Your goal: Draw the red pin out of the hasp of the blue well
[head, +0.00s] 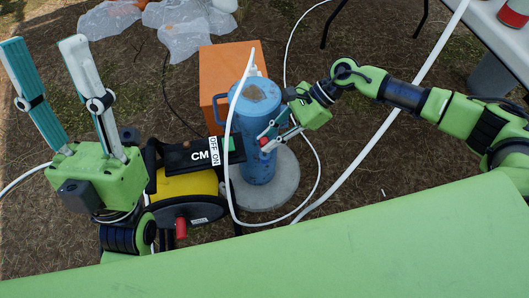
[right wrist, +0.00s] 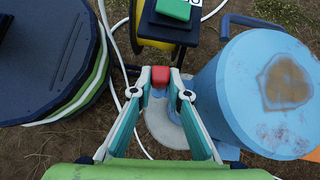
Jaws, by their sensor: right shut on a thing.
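The blue well (head: 260,125) stands upright on a round concrete pad (head: 284,178); its rusty-patched lid (right wrist: 286,82) shows in the right wrist view. The red pin (right wrist: 160,75) shows as a red head between my right fingertips, beside the well's wall. My right gripper (right wrist: 160,84) is shut on the red pin. In the head view, the right gripper (head: 268,142) reaches in from the right at the well's side. The hasp and the pin's shaft are hidden, so I cannot tell how deep the pin sits. My left gripper (head: 62,80) is open and empty, fingers up, at the left.
A yellow reel (head: 187,186) with a black frame stands left of the well. An orange box (head: 222,62) stands behind the well. A white hose (head: 230,150) loops in front of the well. Plastic bags (head: 178,28) lie at the back; a table (head: 500,38) is at upper right.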

